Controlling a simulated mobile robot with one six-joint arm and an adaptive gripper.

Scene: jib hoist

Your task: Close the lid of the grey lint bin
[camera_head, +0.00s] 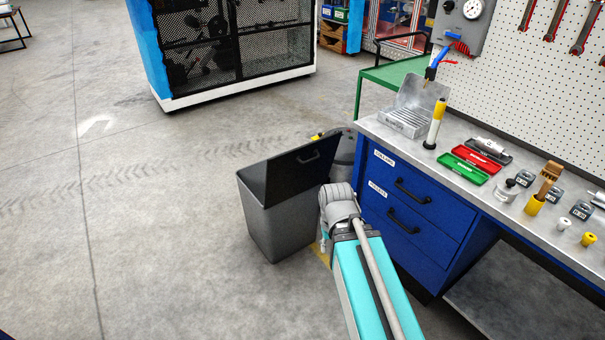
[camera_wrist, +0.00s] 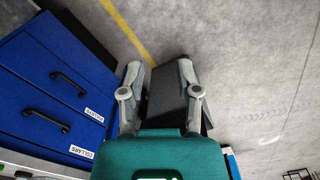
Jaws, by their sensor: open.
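The grey lint bin (camera_head: 283,228) stands on the floor left of the blue drawer unit in the head view. In the head view, my arm hides the fingers, beside the bin's right side.
The blue drawer unit (camera_head: 410,205) stands close to the right, under a workbench (camera_head: 452,180) with tools and small parts. A grey rounded object (camera_head: 343,150) stands behind the lid. Open concrete floor (camera_head: 150,220) lies to the left.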

